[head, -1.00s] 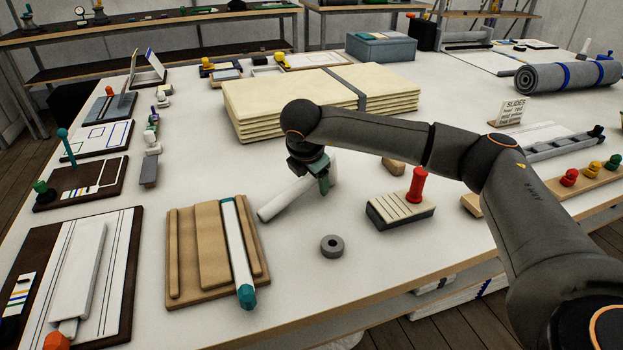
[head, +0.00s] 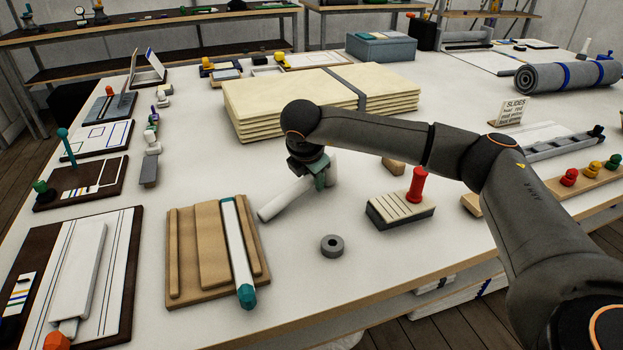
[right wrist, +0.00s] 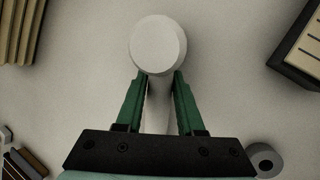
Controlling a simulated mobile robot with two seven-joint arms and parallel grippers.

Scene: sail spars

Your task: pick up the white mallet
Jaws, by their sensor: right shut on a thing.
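The white mallet (head: 284,201) lies on the white table in front of the stack of cream cloth, its handle pointing toward the near left. My right gripper (head: 321,180) is over it from above and hides part of it. In the right wrist view the round end of the mallet's head (right wrist: 158,44) faces the camera. The green fingers of the right gripper (right wrist: 158,88) are on both sides of the pale handle, just below the head, and are shut on it. I see no clear gap between mallet and table. My left gripper is not in view.
A grey ring (head: 332,246) and a block with a red peg (head: 417,186) stand near the mallet. A wooden rack (head: 185,250) with a white and teal rod (head: 236,250) is to the left. The cloth stack (head: 290,95) is behind. Bare table lies around the mallet.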

